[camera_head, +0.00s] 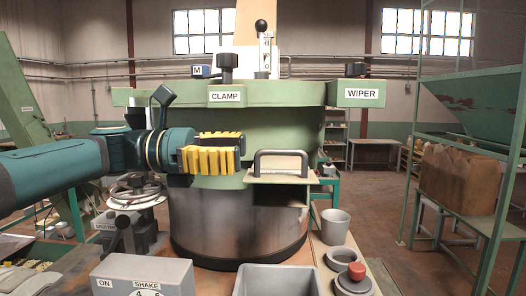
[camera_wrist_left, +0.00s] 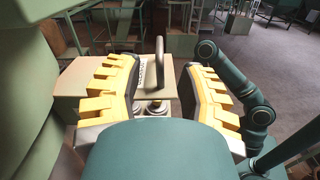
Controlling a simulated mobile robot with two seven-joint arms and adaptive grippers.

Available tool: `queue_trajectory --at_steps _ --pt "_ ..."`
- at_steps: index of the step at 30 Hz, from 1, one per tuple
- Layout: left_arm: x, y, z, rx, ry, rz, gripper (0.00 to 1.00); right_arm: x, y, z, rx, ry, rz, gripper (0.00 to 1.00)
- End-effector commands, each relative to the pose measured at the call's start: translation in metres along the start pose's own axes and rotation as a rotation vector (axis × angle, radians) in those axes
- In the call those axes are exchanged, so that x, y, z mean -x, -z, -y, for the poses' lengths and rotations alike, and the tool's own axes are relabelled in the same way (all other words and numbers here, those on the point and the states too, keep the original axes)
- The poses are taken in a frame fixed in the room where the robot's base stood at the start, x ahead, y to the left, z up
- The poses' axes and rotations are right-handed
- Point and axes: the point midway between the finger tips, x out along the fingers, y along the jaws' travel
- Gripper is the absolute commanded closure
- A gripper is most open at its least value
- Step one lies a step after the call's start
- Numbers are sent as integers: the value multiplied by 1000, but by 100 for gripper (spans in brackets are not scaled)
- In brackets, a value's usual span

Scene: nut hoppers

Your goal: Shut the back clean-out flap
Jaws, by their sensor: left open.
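A beige plate with a black bar handle (camera_head: 281,154) sits on the front of the green drum (camera_head: 210,110); I take the plate to be the clean-out flap (camera_head: 262,176). It appears to stick out from the drum wall, but its exact angle is hard to tell. My left gripper (camera_head: 238,149) is open, with yellow ribbed fingers, just left of the handle. In the left wrist view the flap (camera_wrist_left: 75,80) lies beyond the fingers, and the handle (camera_wrist_left: 160,62) stands between them in the picture, with no visible contact. My right gripper is not in view.
A grey control box (camera_head: 140,275) labelled ON and SHAKE stands at the lower left. A grey bin (camera_head: 275,281), a grey cup (camera_head: 335,226) and a red button (camera_head: 356,270) are below the drum. A handwheel (camera_head: 135,188) is left of it. A green frame stands at the right.

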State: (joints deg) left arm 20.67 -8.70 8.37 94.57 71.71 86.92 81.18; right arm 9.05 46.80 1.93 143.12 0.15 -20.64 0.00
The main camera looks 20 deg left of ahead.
Motion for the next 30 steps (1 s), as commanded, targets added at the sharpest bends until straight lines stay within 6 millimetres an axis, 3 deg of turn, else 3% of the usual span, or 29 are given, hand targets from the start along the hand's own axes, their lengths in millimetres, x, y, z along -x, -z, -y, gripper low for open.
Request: queue_trajectory --at_steps 3,9,21,24,30 --pt "-20 0 0 0 2 0 61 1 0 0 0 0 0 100" --pt "-40 0 0 0 0 0 61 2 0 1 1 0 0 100" --pt "-46 0 0 0 0 0 62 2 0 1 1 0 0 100" --pt "-46 0 0 0 0 0 97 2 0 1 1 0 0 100" --pt "-46 0 0 0 0 0 100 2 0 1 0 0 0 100"
